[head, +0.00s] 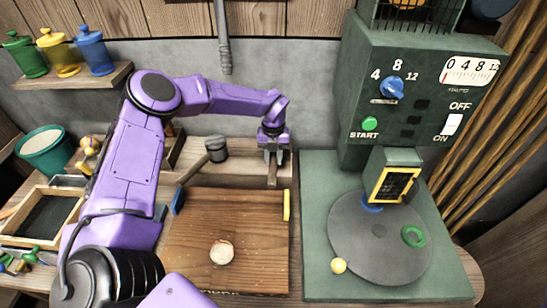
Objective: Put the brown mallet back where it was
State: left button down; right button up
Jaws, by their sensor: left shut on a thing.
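My left gripper (272,158) is above the back right of the wooden board and points down. It is shut on a narrow grey-brown thing (272,176); I cannot tell whether this is part of a mallet. A mallet-like tool with a dark grey head (216,148) and a brown handle (192,172) is left of the gripper, apart from it, behind the board's back left corner. No other mallet shows clearly. My right gripper is out of view.
The wooden board (265,225) has a blue strip, a yellow strip and a pale round piece (222,252). Right is a green machine (360,120) with a grey disc (350,245). Left are trays, a teal pot (45,150) and a jar shelf (75,88). A grey rod (222,40) hangs behind.

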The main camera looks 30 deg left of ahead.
aim_at(273, 153)
pick_arm(q)
jog(key=shift+f, duration=0.8)
jog(key=c, duration=0.8)
grip_release()
jog(key=shift+c, duration=0.2)
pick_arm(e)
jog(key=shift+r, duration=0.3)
pick_arm(q)
jog(key=shift+r, duration=0.3)
jog(key=r+b, duration=0.1)
jog(key=r, duration=0.2)
jog(key=r+b, duration=0.1)
jog(key=r, duration=0.6)
jog(key=shift+w+a+r+b, duration=0.2)
jog(key=shift+w+r+b, duration=0.1)
jog(key=shift+w+b, duration=0.1)
jog(key=shift+r, duration=0.55)
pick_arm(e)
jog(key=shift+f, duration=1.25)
